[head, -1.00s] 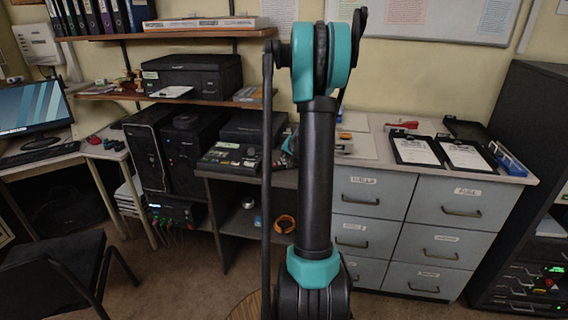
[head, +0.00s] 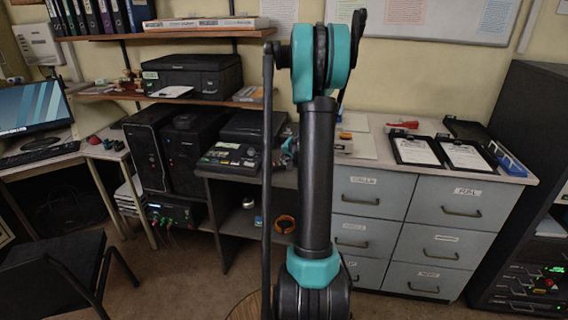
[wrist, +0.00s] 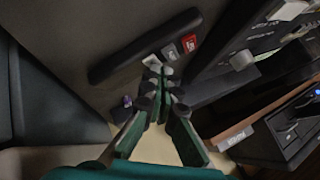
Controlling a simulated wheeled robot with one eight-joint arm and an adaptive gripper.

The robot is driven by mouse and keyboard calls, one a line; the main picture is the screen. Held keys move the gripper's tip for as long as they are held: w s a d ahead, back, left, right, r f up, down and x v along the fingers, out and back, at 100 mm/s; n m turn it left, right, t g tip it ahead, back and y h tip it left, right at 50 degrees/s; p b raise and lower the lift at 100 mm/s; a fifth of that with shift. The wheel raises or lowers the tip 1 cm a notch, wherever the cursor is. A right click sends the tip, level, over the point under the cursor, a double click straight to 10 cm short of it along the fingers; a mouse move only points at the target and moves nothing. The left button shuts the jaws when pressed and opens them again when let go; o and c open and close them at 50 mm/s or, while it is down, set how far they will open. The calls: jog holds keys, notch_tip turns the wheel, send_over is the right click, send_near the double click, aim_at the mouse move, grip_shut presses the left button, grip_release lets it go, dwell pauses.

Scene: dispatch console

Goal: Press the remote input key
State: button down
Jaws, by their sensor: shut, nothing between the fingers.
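In the wrist view my gripper (wrist: 165,76) is shut and empty, its fingertips together. They are close to a dark strip (wrist: 128,58) that carries a white key (wrist: 152,61), a grey key (wrist: 170,51) and a red key (wrist: 189,41) near its end. The fingertips overlap the view just below the white key; I cannot tell whether they touch it. The key labels are too small to read, so I cannot tell which is the remote input key. In the head view a dark desk console (head: 230,157) stands left of my arm, which hides most of my gripper.
A printer (head: 192,75) sits on the shelf above. Black computer towers (head: 190,145) stand left of the console. Grey drawers (head: 450,210) with clipboards (head: 415,150) on top are at the right. A black chair (head: 60,265) stands at the lower left.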

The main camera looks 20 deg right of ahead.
jog(key=shift+r, duration=0.7)
jog(key=shift+r, duration=2.55)
notch_tip(320, 180, up, 8)
send_over(285, 163)
jog(key=shift+w, duration=0.1)
